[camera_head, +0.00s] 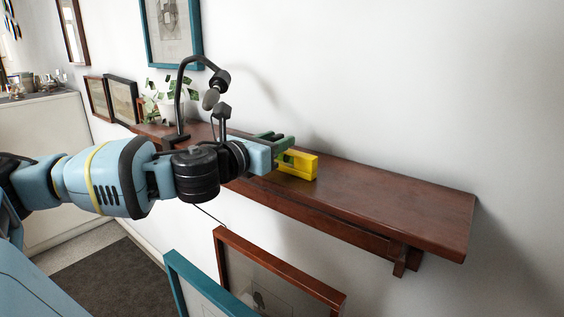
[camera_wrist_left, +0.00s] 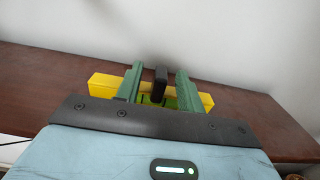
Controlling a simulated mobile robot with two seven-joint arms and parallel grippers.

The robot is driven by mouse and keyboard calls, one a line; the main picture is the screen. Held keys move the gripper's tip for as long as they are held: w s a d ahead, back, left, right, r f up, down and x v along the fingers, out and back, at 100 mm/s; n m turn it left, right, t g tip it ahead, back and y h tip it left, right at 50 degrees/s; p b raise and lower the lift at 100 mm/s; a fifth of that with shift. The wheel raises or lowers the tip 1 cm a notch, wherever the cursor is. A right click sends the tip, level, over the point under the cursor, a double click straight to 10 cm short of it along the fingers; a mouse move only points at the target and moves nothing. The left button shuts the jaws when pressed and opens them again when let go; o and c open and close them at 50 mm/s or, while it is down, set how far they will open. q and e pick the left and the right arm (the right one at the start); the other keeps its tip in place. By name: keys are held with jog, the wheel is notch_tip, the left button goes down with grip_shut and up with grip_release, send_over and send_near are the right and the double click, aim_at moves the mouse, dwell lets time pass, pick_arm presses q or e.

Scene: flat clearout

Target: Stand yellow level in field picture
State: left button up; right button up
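The yellow level (camera_head: 302,166) lies on the brown wooden shelf (camera_head: 400,202), close to the wall. In the left wrist view the yellow level (camera_wrist_left: 104,86) runs crosswise behind my gripper's fingers, its ends showing on both sides. My left gripper (camera_head: 282,146) is at the level, with its green fingers apart; they also show spread in the left wrist view (camera_wrist_left: 158,86). I cannot tell whether they touch the level. A small framed picture (camera_head: 122,100) leans at the far left; I cannot tell whether it is the field picture. My right gripper is out of view.
A black desk lamp (camera_head: 183,95) and a potted plant (camera_head: 168,108) stand on the shelf's left part. Brown (camera_head: 275,268) and teal (camera_head: 190,285) frames stand below the shelf's front. The shelf's right half is clear.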

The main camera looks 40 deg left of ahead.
pick_arm(q)
grip_shut()
jog(key=shift+r, duration=0.2)
dwell(0.4)
notch_tip(320, 180, up, 10)
jog(key=shift+f, duration=0.15)
dwell(0.4)
jog(key=shift+s+f, duration=0.1)
